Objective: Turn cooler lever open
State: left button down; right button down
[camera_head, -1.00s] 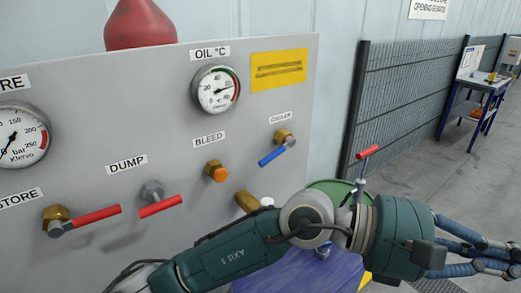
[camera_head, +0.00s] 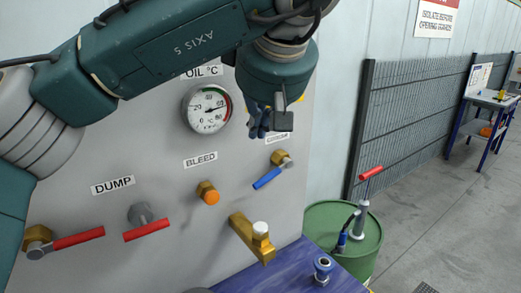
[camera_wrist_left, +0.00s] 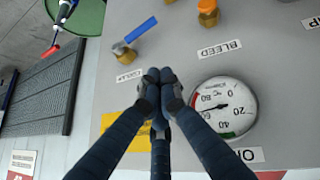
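The cooler lever (camera_head: 267,178) is a blue handle on a brass valve (camera_head: 282,158), on the right part of the grey panel. The handle slants down to the left. The lever also shows above my fingers in the left wrist view (camera_wrist_left: 130,40). My left gripper (camera_head: 260,125) has dark blue fingers and hangs in front of the panel, above the lever and apart from it. In the wrist view its fingertips (camera_wrist_left: 158,78) are together with nothing between them, beside the cooler label (camera_wrist_left: 130,75). My right gripper is out of view.
The bleed valve (camera_head: 208,193), red dump lever (camera_head: 147,231) and a brass fitting (camera_head: 252,238) sit left of and below the cooler lever. The oil gauge (camera_head: 207,108) is up left. A green drum (camera_head: 325,222) stands right of the panel. Space before the lever is clear.

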pick_arm(q)
jog(key=p, duration=0.2)
send_over(259, 182)
jog(key=a, duration=0.1)
jog(key=f, duration=0.7)
jog(key=shift+s+a, duration=0.15)
jog(key=shift+s, duration=0.05)
jog(key=f, duration=0.1)
jog(key=d+f+p, duration=0.1)
jog(key=f, duration=0.1)
jog(key=shift+w+f+p, duration=0.15)
jog(key=shift+w+p, duration=0.05)
jog(key=shift+p, duration=0.1)
jog(key=shift+d+f, duration=0.15)
jog(key=shift+f, duration=0.45)
